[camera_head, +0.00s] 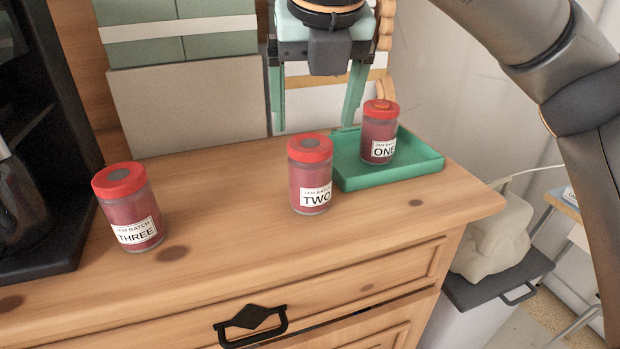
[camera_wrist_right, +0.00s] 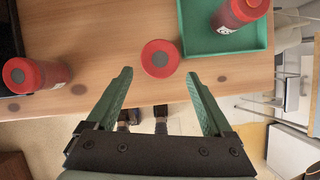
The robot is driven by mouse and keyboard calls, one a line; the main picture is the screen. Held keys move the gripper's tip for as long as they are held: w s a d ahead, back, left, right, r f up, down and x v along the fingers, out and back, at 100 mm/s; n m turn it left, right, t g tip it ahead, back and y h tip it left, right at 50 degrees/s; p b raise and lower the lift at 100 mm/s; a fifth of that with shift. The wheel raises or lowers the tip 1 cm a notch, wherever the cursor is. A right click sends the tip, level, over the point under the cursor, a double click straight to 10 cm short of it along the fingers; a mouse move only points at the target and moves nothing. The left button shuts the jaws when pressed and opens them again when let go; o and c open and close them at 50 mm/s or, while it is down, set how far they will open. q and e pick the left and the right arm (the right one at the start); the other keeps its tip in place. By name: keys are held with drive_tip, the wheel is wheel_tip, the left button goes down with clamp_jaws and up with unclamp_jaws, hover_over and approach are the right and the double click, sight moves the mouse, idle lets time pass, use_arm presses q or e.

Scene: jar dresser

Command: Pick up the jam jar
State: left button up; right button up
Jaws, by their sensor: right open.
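Three jam jars with red lids stand upright on the wooden dresser. Jar THREE (camera_head: 129,207) is at the left, jar TWO (camera_head: 311,175) near the middle, and jar ONE (camera_head: 379,133) stands in the green tray (camera_head: 415,172). My right gripper (camera_head: 315,120) is open and empty, above and behind jar TWO in the head view. In the right wrist view, jar TWO (camera_wrist_right: 160,59) shows from above, ahead of and between the open fingertips (camera_wrist_right: 160,75). Jar ONE (camera_wrist_right: 238,14) is at the upper right and jar THREE (camera_wrist_right: 35,75) at the left there. My left gripper is not in view.
A black appliance (camera_head: 40,130) stands at the left. Green and grey boxes (camera_head: 187,104) stand at the back. The dresser top (camera_head: 225,200) is clear between jars THREE and TWO. The dresser's right edge lies just past the tray.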

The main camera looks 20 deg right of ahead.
sight(313, 145)
drive_tip(key=x, duration=0.6)
drive_tip(key=shift+d, duration=0.1)
drive_tip(key=x, duration=0.6)
drive_tip(key=shift+s+f, duration=0.15)
drive_tip(key=shift+f, duration=0.1)
drive_tip(key=shift+r, duration=0.1)
clamp_jaws()
